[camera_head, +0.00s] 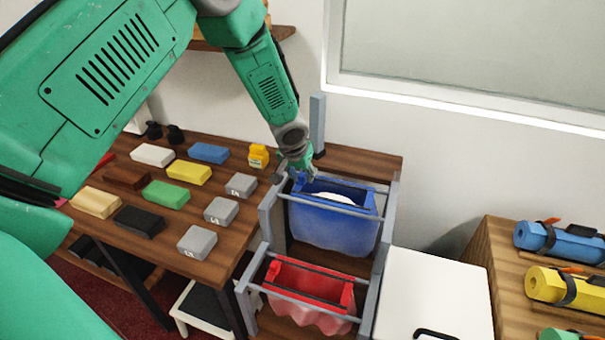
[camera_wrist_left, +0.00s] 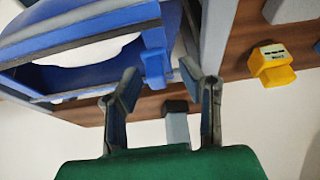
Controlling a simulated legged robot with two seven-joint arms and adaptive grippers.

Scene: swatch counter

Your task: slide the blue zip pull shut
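The blue bag (camera_head: 335,228) hangs in a grey rack, its top open with white stuff inside. The blue zip pull (camera_wrist_left: 154,63) shows in the left wrist view as a small block at the end of the bag's rim. My left gripper (camera_head: 298,174) is at the back left corner of the bag's mouth. In the left wrist view the gripper (camera_wrist_left: 160,76) is open, its two fingers apart with the pull between or just beyond their tips. I cannot tell whether they touch it. In the head view the gripper largely hides the pull. My right gripper is not in view.
A red bag (camera_head: 310,293) hangs in front of the blue one. Grey rack bars (camera_head: 385,235) stand close around both. Coloured blocks (camera_head: 166,194) and a yellow object (camera_head: 258,156) lie on the wooden counter to the left. A white box (camera_head: 435,295) stands to the right.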

